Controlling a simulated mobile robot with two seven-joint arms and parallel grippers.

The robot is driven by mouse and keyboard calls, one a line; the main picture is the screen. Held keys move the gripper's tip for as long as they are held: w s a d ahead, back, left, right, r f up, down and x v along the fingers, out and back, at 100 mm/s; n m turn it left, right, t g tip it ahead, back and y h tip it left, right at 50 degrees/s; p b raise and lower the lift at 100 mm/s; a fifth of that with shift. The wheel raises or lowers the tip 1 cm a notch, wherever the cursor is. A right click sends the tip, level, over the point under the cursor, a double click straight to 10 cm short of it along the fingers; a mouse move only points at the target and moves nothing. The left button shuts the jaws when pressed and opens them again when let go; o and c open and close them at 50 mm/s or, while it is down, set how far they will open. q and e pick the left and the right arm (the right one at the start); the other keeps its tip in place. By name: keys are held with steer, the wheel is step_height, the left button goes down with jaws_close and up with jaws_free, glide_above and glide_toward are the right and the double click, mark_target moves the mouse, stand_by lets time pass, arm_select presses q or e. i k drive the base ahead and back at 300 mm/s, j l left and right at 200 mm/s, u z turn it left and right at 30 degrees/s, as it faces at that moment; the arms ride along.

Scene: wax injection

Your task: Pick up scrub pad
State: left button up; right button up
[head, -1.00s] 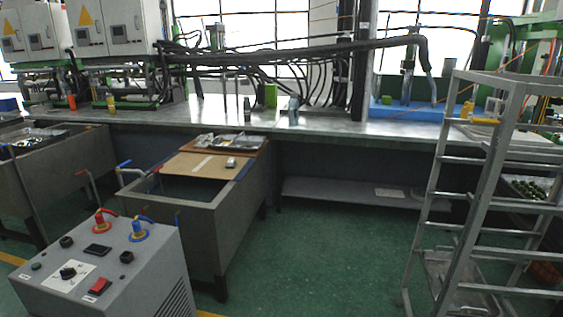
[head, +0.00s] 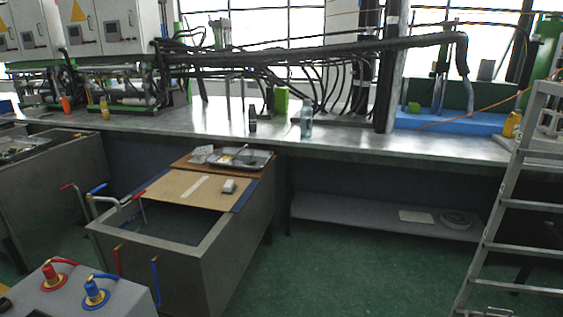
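No scrub pad can be made out for certain. A small grey-white block (head: 229,186) lies on the brown board (head: 185,187) that covers part of the grey tank; it is too small to identify. A metal tray (head: 240,158) with small items lies behind it, with a pale item (head: 201,155) at its left. A green block (head: 281,100) stands on the long metal bench (head: 340,138), and I cannot tell what it is. Neither of my grippers is in view.
The grey tank (head: 225,262) stands left of centre on the green floor (head: 340,275). A control box (head: 105,298) with red and blue fittings is at the lower left. A metal ladder (head: 497,215) stands at right. Floor between tank and ladder is clear.

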mark_target(229, 188)
steer(key=i+j+z, duration=0.1)
steer(key=i+z, duration=0.2)
steer(key=i, duration=1.05)
steer(key=i+u, duration=0.3)
steer(key=i, duration=0.35)
steer(key=i+l+u, duration=0.1)
steer(key=i+u, duration=0.2)
steer(key=i, duration=0.3)
steer(key=i+u, duration=0.45)
steer(key=k+l, duration=0.05)
steer(key=k, duration=0.05)
